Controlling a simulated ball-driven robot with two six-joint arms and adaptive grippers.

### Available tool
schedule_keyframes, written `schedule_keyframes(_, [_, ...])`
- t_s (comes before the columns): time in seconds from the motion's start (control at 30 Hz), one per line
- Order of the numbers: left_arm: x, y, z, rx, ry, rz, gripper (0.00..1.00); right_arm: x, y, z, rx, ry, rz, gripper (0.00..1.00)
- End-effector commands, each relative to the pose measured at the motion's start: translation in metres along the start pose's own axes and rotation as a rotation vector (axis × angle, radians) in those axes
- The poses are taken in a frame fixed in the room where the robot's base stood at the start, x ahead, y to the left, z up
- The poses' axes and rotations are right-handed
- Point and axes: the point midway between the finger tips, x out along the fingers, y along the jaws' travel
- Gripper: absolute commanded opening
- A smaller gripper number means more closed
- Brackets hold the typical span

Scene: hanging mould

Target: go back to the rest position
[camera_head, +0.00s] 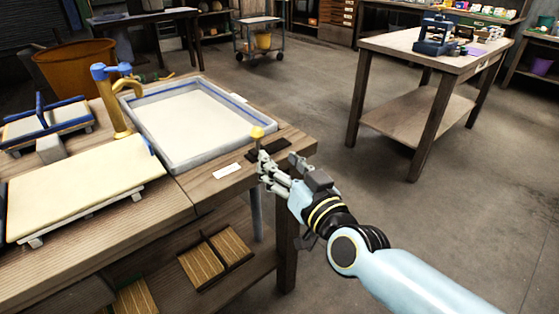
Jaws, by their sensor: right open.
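My right gripper (278,163) is at the near right corner of the wooden bench (205,187), its arm coming in from the lower right. Its jaws are open and I see nothing between them. A small yellow knob (257,133) shows just beyond the fingertips, at the near right corner of the grey tray (178,166). I cannot tell whether the gripper touches the bench or the dark piece (268,149) there. My left gripper is not in the picture.
A cream board (80,190) and a blue-handled frame (45,122) lie on the bench left of a yellow tap (116,105). An orange tub (80,70) stands behind. A second table (400,42) holds a blue device (436,38). Open floor (450,215) lies to the right.

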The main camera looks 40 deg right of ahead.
Motion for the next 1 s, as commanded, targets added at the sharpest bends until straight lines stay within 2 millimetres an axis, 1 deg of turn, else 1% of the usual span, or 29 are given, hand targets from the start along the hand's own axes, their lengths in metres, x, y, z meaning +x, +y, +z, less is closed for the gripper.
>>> schedule_keyframes(0.3, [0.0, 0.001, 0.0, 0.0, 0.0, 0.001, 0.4, 0.0, 0.001, 0.001, -0.002, -0.003, 0.0, 0.53])
schedule_keyframes(0.37, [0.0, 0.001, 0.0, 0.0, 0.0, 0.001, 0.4, -0.001, 0.004, 0.01, -0.007, -0.02, 0.003, 0.53])
schedule_keyframes(0.43, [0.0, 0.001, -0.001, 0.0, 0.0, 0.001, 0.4, -0.006, 0.01, 0.033, -0.03, -0.066, 0.009, 0.53])
schedule_keyframes(0.47, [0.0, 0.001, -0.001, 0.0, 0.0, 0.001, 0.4, -0.009, 0.013, 0.048, -0.045, -0.096, 0.01, 0.53])
schedule_keyframes(0.57, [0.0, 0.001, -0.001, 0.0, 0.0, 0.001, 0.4, -0.03, 0.028, 0.112, -0.104, -0.242, 0.011, 0.53])
schedule_keyframes(0.6, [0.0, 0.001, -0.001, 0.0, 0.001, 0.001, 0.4, -0.043, 0.036, 0.142, -0.128, -0.314, 0.01, 0.53])
schedule_keyframes(0.67, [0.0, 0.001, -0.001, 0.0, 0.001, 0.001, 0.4, -0.067, 0.048, 0.186, -0.161, -0.427, 0.007, 0.53])
schedule_keyframes(0.7, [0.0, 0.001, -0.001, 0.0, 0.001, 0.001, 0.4, -0.085, 0.056, 0.213, -0.182, -0.503, 0.006, 0.53])
schedule_keyframes(0.77, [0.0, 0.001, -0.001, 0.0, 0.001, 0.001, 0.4, -0.116, 0.068, 0.252, -0.21, -0.617, 0.004, 0.53])
schedule_keyframes(0.8, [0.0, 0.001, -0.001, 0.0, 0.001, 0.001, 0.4, -0.138, 0.076, 0.276, -0.227, -0.693, 0.004, 0.53])
schedule_keyframes(0.87, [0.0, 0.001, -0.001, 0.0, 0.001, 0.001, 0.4, -0.175, 0.089, 0.309, -0.25, -0.81, 0.005, 0.53])
schedule_keyframes(0.9, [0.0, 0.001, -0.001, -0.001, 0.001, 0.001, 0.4, -0.202, 0.098, 0.329, -0.264, -0.888, 0.007, 0.53])
schedule_keyframes(0.97, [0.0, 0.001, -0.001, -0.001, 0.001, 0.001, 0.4, -0.242, 0.111, 0.354, -0.283, -1.003, 0.011, 0.53])
schedule_keyframes(1.0, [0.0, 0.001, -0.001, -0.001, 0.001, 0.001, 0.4, -0.27, 0.119, 0.368, -0.295, -1.078, 0.015, 0.53])
